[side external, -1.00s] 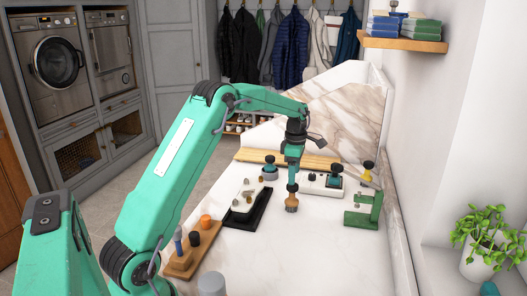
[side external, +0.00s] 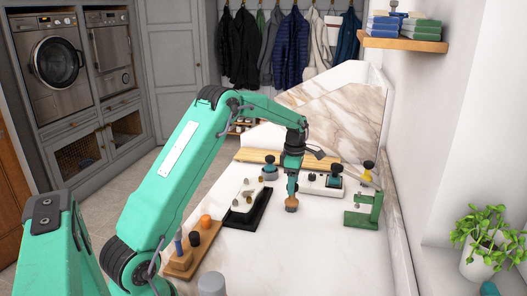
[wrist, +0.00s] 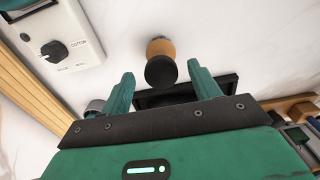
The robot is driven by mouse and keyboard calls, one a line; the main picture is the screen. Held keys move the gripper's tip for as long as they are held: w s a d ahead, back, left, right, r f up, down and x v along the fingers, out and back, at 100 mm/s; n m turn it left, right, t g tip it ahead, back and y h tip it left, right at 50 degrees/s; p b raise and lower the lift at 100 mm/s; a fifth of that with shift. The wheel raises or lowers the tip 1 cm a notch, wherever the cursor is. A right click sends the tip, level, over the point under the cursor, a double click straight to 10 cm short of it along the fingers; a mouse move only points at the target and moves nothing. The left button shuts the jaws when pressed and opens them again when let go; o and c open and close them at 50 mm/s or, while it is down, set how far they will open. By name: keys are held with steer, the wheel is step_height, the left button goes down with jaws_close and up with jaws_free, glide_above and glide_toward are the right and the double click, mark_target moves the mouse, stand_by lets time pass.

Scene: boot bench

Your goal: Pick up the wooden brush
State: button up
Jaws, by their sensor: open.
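The wooden brush (side external: 291,204) stands on the white marble top in the side view, directly below my gripper (side external: 292,190). In the wrist view the brush shows a tan wooden body (wrist: 160,46) with a round black knob (wrist: 161,72) toward me. My gripper (wrist: 160,70) is open there, one finger on each side of the knob. The fingers look apart from the knob, with a gap on both sides. The lower part of the brush is hidden behind its knob and body in the wrist view.
A black tray (side external: 233,224) lies left of the brush. A green stand (side external: 364,212) is to the right. A white dial unit (side external: 312,188) and a wooden board (side external: 250,156) lie behind. A wooden holder (side external: 207,238) is front left.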

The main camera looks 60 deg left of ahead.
steer(key=shift+s+f, duration=0.1)
steer(key=shift+f, duration=2)
steer(key=c, duration=1.1)
